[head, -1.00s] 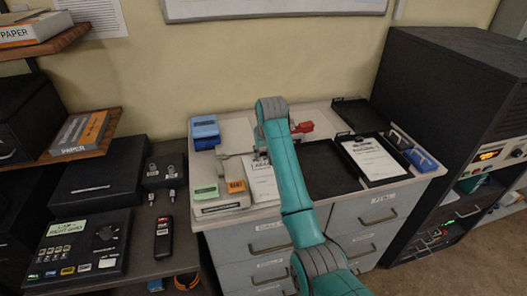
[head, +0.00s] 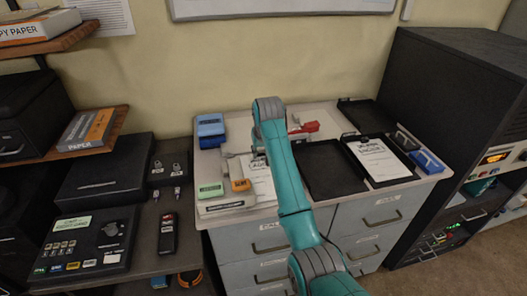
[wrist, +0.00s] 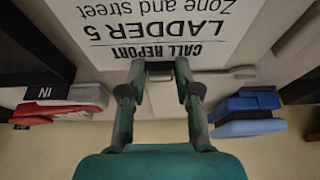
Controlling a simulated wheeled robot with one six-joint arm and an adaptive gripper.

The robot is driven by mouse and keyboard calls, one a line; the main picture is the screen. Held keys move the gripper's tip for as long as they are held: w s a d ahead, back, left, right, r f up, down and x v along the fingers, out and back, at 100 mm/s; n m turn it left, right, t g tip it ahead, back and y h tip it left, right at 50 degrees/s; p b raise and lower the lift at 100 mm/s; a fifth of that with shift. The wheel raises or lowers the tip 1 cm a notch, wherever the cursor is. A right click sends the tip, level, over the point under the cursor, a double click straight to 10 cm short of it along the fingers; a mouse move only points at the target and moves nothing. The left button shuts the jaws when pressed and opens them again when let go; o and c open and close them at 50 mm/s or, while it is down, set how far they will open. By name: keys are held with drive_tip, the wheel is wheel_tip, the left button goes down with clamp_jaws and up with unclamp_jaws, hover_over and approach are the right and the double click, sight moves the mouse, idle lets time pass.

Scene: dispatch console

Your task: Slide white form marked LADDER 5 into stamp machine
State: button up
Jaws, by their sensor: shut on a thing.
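The white form marked LADDER 5 (wrist: 165,28) fills the top of the wrist view, its print upside down. In the head view the form (head: 262,182) lies low over the counter, partly behind my arm. My gripper (wrist: 158,72) is shut on the form's near edge in the wrist view. A pale low unit with a green block (head: 210,191) and an orange block (head: 241,185) stands just left of the form; it looks like the stamp machine (head: 222,206). I cannot tell whether the form touches it.
Black trays (head: 327,188) stand right of my arm, one holding another white form (head: 378,160). A blue item (head: 210,127) stands at the back left and a red item (head: 305,128) at the back. A dark rack (head: 455,115) bounds the right side.

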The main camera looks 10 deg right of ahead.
sight(247, 158)
drive_tip(key=shift+a+f, duration=0.1)
drive_tip(key=shift+a, duration=2.3)
idle(1.3)
drive_tip(key=o, duration=1.7)
drive_tip(key=shift+r, duration=3.5)
